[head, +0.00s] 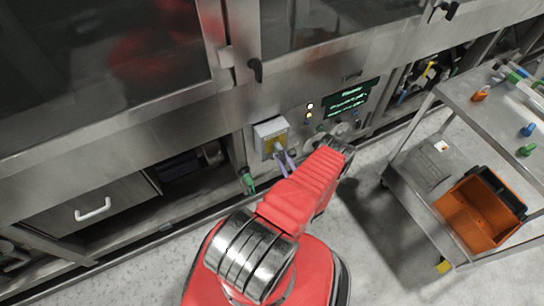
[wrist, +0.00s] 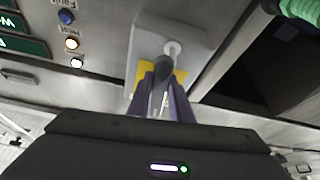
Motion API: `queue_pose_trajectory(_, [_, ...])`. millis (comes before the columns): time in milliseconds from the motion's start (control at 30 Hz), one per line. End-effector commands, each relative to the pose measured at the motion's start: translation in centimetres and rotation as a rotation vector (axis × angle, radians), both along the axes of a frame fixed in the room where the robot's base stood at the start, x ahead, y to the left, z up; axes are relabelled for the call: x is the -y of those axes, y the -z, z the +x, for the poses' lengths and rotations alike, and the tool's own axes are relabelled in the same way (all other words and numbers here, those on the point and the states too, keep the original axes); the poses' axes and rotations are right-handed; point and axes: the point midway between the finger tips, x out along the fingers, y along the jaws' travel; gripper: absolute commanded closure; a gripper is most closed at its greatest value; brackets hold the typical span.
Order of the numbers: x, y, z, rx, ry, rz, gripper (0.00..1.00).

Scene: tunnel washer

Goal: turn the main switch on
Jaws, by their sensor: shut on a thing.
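The main switch is a light grey box (head: 270,131) with a yellow plate (head: 276,146) on the washer's front panel. In the wrist view the grey box (wrist: 185,32) fills the upper middle, with a yellow plate (wrist: 180,76) and a dark handle (wrist: 163,66) on a round pale hub. My gripper (head: 282,155) is at the switch, and it also shows in the wrist view (wrist: 162,88). Its purple fingers are shut on the handle. The fingers hide the handle's lower end and part of the yellow plate.
A green-lettered display (head: 347,98) and lit indicator lamps (head: 309,109) sit right of the switch. A green-handled part (head: 247,180) hangs below left. A metal cart (head: 455,100) with an orange bin (head: 478,212) stands at the right. Open floor lies between cart and washer.

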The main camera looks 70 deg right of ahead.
Motion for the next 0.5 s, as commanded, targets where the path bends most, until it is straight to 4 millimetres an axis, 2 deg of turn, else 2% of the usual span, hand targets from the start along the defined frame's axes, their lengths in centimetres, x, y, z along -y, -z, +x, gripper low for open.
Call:
queue_pose_trajectory(167, [-0.31,0.47,-0.62,0.015,0.000,0.030,1.00])
queue_pose_trajectory(500, [-0.20,0.38,-0.25,0.018,-0.011,0.031,1.00])
